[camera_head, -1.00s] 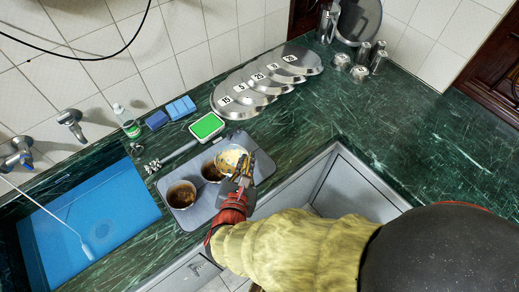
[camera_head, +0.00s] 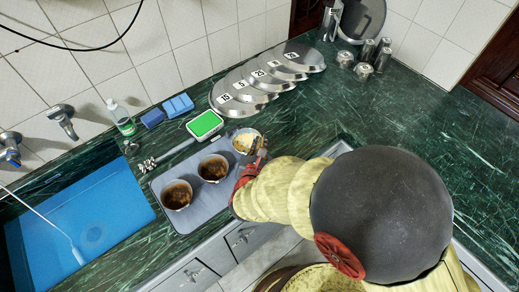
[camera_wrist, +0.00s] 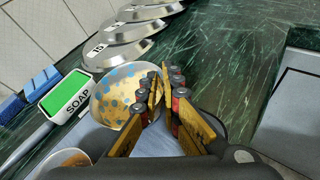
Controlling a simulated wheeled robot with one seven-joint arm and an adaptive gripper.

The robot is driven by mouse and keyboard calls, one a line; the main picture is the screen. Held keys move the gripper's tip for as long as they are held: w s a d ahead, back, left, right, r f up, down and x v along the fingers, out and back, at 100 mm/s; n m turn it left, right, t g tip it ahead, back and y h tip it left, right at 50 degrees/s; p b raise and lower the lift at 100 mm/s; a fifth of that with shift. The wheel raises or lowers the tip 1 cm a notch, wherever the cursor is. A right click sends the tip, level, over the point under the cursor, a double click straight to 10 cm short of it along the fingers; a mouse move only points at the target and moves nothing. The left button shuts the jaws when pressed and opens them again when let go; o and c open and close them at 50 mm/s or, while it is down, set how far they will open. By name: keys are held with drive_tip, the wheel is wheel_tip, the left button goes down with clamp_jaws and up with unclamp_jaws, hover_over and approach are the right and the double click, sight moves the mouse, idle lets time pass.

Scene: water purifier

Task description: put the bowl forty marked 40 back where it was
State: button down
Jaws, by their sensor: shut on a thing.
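A small bowl (camera_head: 245,141), pale inside with blue and yellow blotches, is at the right end of the grey tray (camera_head: 207,210). It also shows in the wrist view (camera_wrist: 112,88), left of the fingers. My gripper (camera_head: 259,151) is shut on the bowl's right side; its fingers (camera_wrist: 165,88) show close up in the wrist view. The bowl looks tilted there. I cannot read a 40 on it, nor tell whether its base touches the tray. Two bowls with brown insides, a left one (camera_head: 177,195) and a middle one (camera_head: 212,168), stand on the tray.
A blue sink (camera_head: 80,235) is at left, and metal canisters (camera_head: 365,60) stand at back right. Green counter right of the lids is clear.

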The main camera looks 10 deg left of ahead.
drive_tip(key=shift+s+f+b, duration=0.1)
drive_tip(key=shift+f+b, duration=0.35)
drive_tip(key=shift+f, duration=0.9)
drive_tip(key=shift+f, duration=0.15)
drive_tip(key=c, duration=2)
unclamp_jaws()
drive_tip(key=shift+s+r, duration=0.2)
drive_tip(key=shift+r, duration=0.1)
drive_tip(key=p+v, duration=0.3)
drive_tip(key=v, duration=0.8)
drive_tip(key=shift+s+r+p, duration=0.1)
drive_tip(key=shift+s+p, duration=0.15)
drive_tip(key=shift+p, duration=0.1)
